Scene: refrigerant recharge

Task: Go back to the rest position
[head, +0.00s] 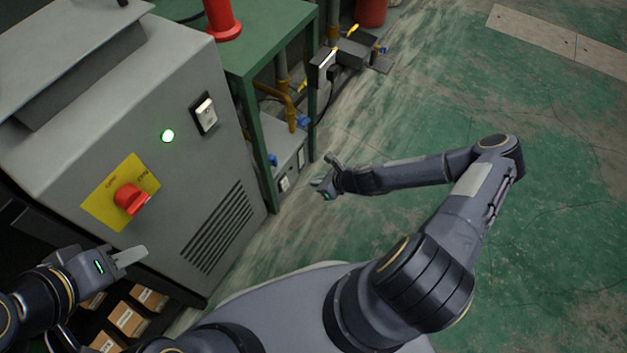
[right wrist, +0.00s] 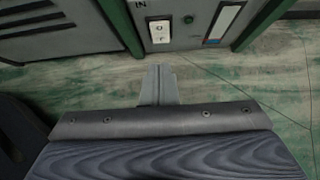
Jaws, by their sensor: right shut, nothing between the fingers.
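My right gripper (head: 322,180) is extended over the floor, beside the lower part of the green stand. Its fingers are together with nothing between them, and they also show in the right wrist view (right wrist: 159,84). My left gripper (head: 130,257) is at the lower left, in front of the grey cabinet. Its fingers are seen nearly edge-on, so I cannot tell whether they are open or shut.
A green stand (head: 262,45) with a red object (head: 222,20) on top is right of the cabinet. A grey unit (head: 287,165) is under it. Cardboard boxes (head: 128,319) lie at the bottom left. The green floor (head: 560,200) at the right is clear.

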